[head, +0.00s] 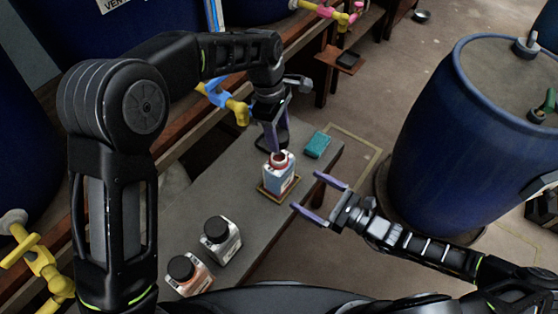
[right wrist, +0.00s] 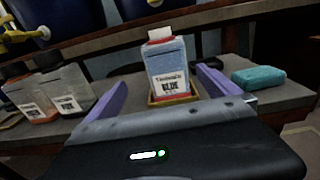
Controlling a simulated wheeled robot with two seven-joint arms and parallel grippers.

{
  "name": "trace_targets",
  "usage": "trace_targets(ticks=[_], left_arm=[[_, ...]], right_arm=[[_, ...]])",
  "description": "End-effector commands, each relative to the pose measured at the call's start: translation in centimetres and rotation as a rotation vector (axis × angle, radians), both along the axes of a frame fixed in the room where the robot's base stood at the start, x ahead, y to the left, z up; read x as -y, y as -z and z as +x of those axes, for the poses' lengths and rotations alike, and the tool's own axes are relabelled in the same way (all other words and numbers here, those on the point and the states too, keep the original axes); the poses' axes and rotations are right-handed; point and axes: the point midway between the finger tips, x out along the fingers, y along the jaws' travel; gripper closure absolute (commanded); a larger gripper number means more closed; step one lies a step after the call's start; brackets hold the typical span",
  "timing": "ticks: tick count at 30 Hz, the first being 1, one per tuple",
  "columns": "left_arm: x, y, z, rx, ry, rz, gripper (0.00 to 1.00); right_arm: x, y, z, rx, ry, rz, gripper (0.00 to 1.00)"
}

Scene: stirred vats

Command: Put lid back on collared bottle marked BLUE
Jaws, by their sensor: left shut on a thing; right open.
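The bottle marked BLUE (head: 279,176) stands upright on a small yellow-rimmed tray (head: 267,195) on the grey bench. Its mouth, ringed by a red collar (head: 281,158), looks open. In the right wrist view the bottle (right wrist: 168,75) shows its BLUE label. My left gripper (head: 274,143) is just behind and above the bottle in the head view, pointing down. It is shut on the lid, which is hard to tell from a dark shape at its fingertips. My right gripper (head: 306,193) is open and empty to the right of the bottle, its purple fingers (right wrist: 158,93) apart.
A teal sponge (head: 317,145) lies on the bench behind and right of the bottle. Two black-capped bottles (head: 221,240) (head: 189,274) stand at the near end. A big blue drum (head: 445,140) stands on the right. Yellow valves (head: 40,264) line the left.

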Motion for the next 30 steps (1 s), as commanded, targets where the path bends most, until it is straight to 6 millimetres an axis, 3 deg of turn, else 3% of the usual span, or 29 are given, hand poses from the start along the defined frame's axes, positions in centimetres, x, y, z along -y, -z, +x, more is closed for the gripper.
trace_targets(ticks=[4, 17, 23, 30], left_arm=[[0.1, -0.1, 0.0, -0.002, -0.005, -0.006, 0.89], [0.0, -0.1, 0.0, -0.001, -0.004, -0.006, 0.89], [0.0, -0.1, 0.0, -0.001, -0.003, -0.006, 0.89], [0.0, -0.1, 0.0, -0.001, -0.003, -0.006, 0.89]], right_arm=[[0.8, -0.4, 0.5, 0.001, 0.027, 0.022, 0.0], [0.4, -0.4, 0.7, 0.002, 0.024, 0.02, 0.0], [-1.3, -0.4, 1.9, 0.003, 0.022, 0.021, 0.0], [-4.7, -0.4, 4.2, 0.001, 0.021, 0.022, 0.0]])
